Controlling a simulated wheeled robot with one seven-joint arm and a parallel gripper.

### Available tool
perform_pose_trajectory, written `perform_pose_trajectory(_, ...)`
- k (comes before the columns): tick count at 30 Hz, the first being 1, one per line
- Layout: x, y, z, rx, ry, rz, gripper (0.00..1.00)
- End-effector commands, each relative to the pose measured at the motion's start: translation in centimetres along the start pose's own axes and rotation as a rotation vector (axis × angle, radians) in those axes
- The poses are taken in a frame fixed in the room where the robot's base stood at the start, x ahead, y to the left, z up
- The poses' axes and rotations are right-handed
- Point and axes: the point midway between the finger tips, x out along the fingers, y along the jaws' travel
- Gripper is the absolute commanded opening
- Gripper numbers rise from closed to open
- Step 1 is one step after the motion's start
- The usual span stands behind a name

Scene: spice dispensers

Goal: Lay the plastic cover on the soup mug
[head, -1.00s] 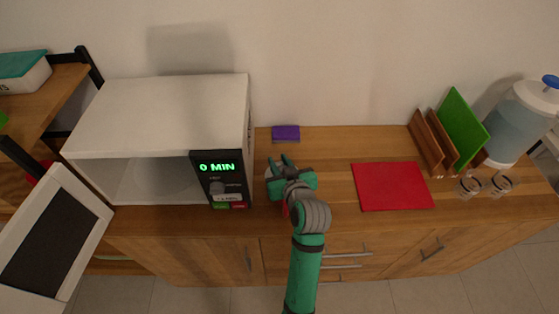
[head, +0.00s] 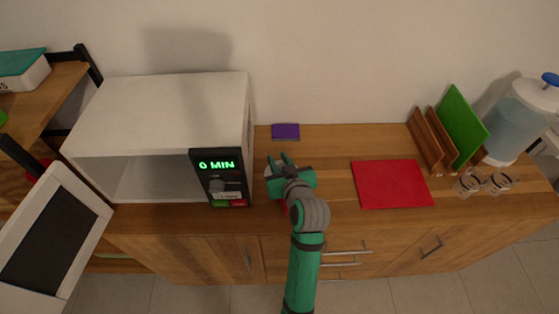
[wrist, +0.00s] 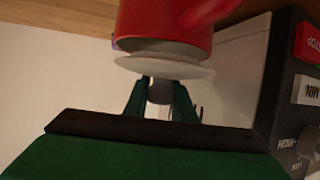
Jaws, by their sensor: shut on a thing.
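My gripper (wrist: 160,84) is shut on the knob of the pale plastic cover (wrist: 165,66), a round disc in the wrist view. The red soup mug (wrist: 165,25) is right against or very near the disc's other face, so cover and mug line up. I cannot tell whether they touch all round. The wrist picture is upside down, as the microwave lettering shows. In the head view my gripper (head: 278,163) is on the counter just right of the microwave. It hides most of the mug and cover there.
The open microwave (head: 170,110), with its control panel (head: 220,178), stands close left of my gripper. A purple sponge-like block (head: 286,132) is behind. A red mat (head: 391,184), wooden rack with a green board (head: 460,125), glasses and a water dispenser (head: 518,118) are right.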

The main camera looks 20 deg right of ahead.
Motion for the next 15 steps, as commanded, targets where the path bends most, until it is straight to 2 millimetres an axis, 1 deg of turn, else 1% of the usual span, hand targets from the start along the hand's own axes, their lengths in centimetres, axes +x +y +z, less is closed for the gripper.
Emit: perform_pose_trajectory(15,-0.15,0.56,0.22,0.002,0.0,0.004,0.01)
